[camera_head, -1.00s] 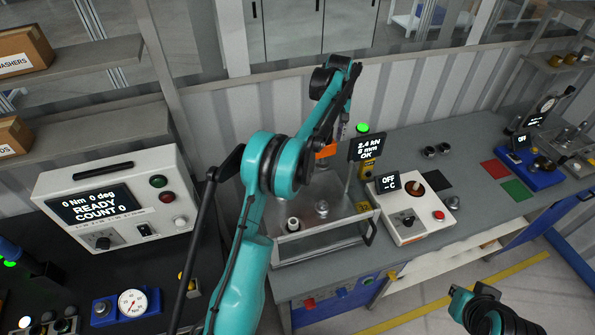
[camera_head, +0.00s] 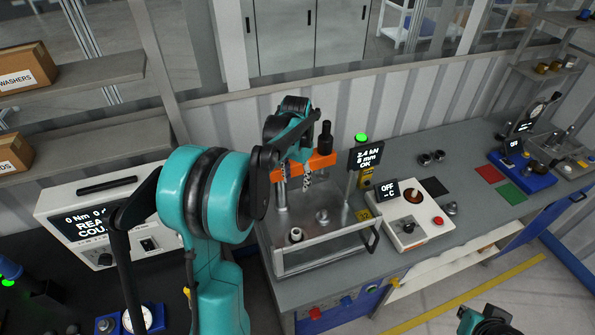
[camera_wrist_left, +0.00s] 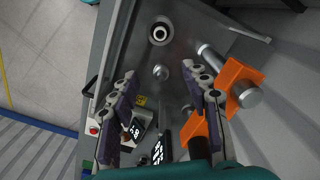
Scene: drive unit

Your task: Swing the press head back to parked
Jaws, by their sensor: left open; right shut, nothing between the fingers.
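The press has a silver base frame (camera_head: 280,268) with upright posts. Its orange press head (camera_head: 322,163) spans the back of the base, with a black knob (camera_head: 326,140) standing on top. My left gripper (camera_head: 294,183) hangs in front of the orange head, fingers pointing down and open. In the left wrist view the open fingers (camera_wrist_left: 160,82) are above the base plate, with nothing between them. The orange head (camera_wrist_left: 238,82) shows there beside and partly behind the right finger; I cannot tell whether they touch.
The press display (camera_head: 366,157) reads 2.4 kN, 8 mm, OK, under a lit green lamp (camera_head: 362,138). A white control box (camera_head: 412,222) showing OFF stands right of the press. A counter unit (camera_head: 70,205) stands left, partly behind my left arm.

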